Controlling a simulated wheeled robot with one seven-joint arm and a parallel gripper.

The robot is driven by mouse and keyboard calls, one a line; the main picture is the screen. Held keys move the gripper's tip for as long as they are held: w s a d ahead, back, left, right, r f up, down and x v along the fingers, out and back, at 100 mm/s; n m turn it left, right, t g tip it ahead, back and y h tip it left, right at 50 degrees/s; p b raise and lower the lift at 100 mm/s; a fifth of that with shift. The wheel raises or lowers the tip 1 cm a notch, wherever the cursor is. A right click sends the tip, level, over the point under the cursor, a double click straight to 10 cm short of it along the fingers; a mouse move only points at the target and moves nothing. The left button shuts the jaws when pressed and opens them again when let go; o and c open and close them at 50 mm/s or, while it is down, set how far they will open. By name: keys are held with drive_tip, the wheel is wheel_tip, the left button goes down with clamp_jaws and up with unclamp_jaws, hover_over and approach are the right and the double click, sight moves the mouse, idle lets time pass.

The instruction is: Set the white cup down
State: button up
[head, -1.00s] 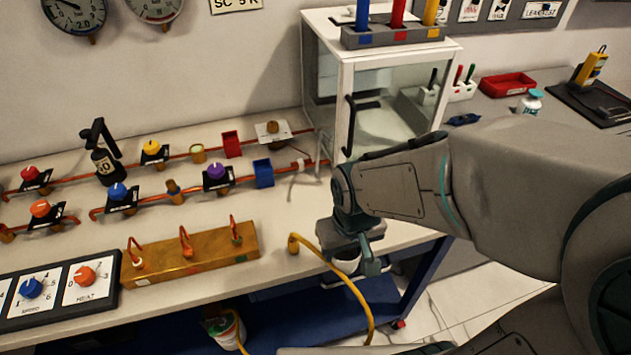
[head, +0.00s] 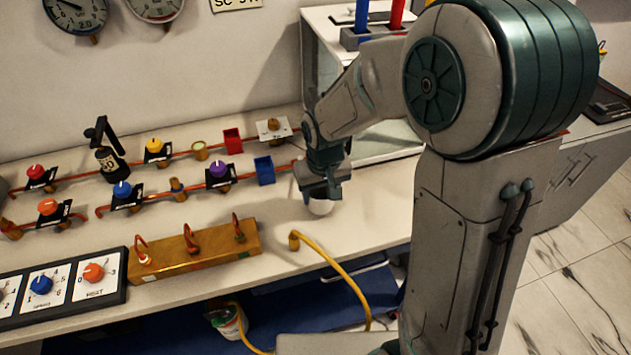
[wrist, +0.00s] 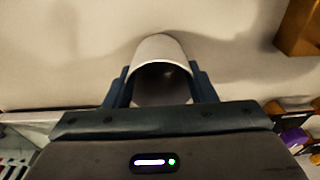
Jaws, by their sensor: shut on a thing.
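The white cup (head: 320,206) shows below my gripper (head: 322,192) in the head view, over the bench top right of the blue bin. In the wrist view the cup (wrist: 160,48) sits between the two dark fingers of my gripper (wrist: 160,88), which are shut on its sides. My gripper hides most of the cup in the head view. I cannot tell whether the cup's base touches the bench.
A brass block (head: 195,254) with red hooks stands to the left. A yellow hose (head: 345,280) hangs over the bench's front edge. A blue bin (head: 264,170) is left of my gripper. The bench top (head: 375,222) right of the cup is clear.

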drive_tip(key=w, duration=0.2)
drive_tip(key=w+a+p, duration=0.1)
drive_tip(key=shift+w+f, duration=0.25)
drive_tip(key=shift+f, duration=0.5)
drive_tip(key=shift+f, duration=0.1)
drive_tip(key=shift+f+b, duration=0.15)
drive_tip(key=shift+b, duration=0.15)
drive_tip(key=o, duration=1)
drive_tip(key=shift+o, duration=0.2)
drive_tip(key=shift+s, duration=0.1)
